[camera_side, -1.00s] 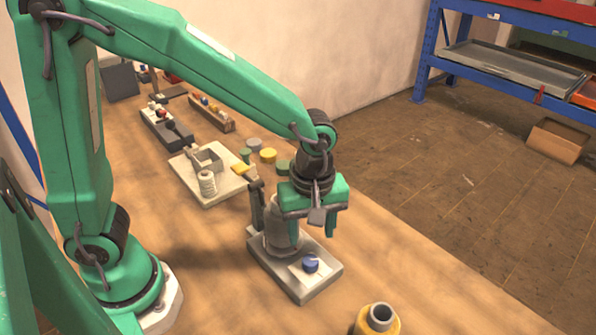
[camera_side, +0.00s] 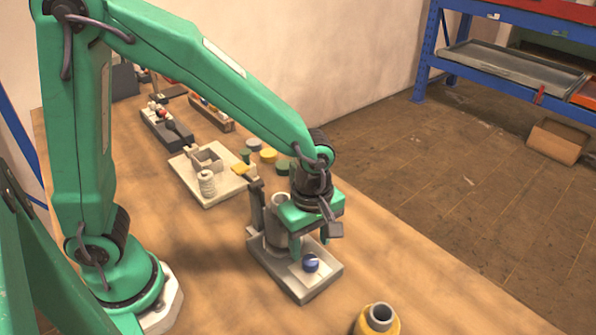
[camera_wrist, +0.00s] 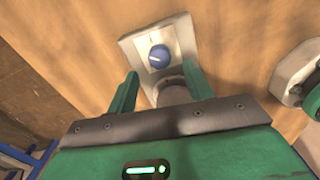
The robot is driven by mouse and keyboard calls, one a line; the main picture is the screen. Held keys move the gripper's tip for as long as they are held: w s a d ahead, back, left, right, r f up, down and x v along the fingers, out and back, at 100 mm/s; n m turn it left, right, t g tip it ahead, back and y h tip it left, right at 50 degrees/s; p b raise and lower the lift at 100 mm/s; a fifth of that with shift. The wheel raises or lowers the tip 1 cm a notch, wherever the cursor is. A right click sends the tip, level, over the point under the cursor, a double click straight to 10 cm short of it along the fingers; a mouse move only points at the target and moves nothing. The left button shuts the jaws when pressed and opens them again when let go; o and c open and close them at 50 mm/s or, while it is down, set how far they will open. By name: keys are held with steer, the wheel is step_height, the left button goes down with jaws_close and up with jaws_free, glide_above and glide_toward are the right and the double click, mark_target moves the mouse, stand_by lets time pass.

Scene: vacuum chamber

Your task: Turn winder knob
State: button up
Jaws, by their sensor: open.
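The winder knob (camera_side: 311,262) is a small blue round knob with a pale line across its top. It sits on the front part of a light grey base plate (camera_side: 309,284), and it also shows in the wrist view (camera_wrist: 159,56). A grey cylinder (camera_side: 275,232) and a dark upright post stand on the same plate behind the knob. My gripper (camera_side: 310,250) is open and empty above the plate, its green fingers pointing down. In the wrist view its fingertips (camera_wrist: 158,84) are spread wide, and the knob lies beyond them, apart from both.
A yellow spool (camera_side: 379,319) stands at the front edge of view. A second plate with a white spool (camera_side: 207,184) lies behind. Several coloured discs (camera_side: 268,156) and racks of small parts stand farther back. The wooden table is clear right of the winder plate.

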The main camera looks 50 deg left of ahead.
mark_target(310, 259)
steer(key=shift+f, duration=2.6)
steer(key=c, duration=1)
